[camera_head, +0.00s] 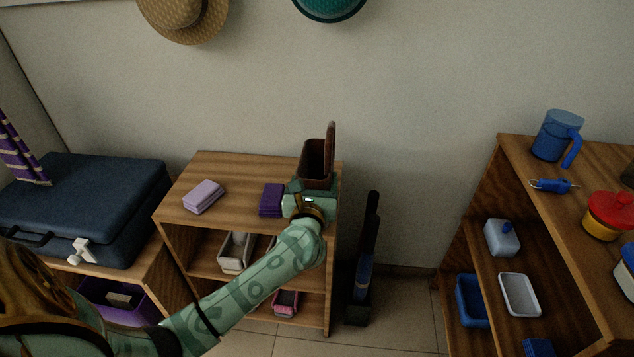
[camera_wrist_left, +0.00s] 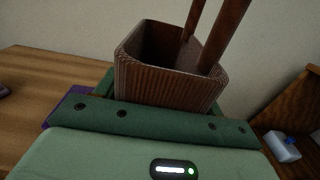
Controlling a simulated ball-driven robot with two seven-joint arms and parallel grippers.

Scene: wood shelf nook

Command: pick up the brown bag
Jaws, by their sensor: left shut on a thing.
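The brown bag (camera_head: 314,162) is an open-topped, ribbed bag with tall handles, at the right end of the middle wooden shelf unit's top. In the left wrist view the bag (camera_wrist_left: 165,78) stands upright right in front of my left gripper, its lower part hidden behind the green gripper body. My left gripper (camera_head: 311,189) is shut on the bag. I cannot tell whether the bag touches the shelf top. My right gripper is not in view.
A purple folded item (camera_head: 271,200) lies just left of the gripper, and a lilac one (camera_head: 204,196) farther left. A blue suitcase (camera_head: 85,205) is at the left. A dark narrow stand (camera_head: 358,306) is on the floor beside the shelf unit. Another shelf unit (camera_head: 520,205) is at the right.

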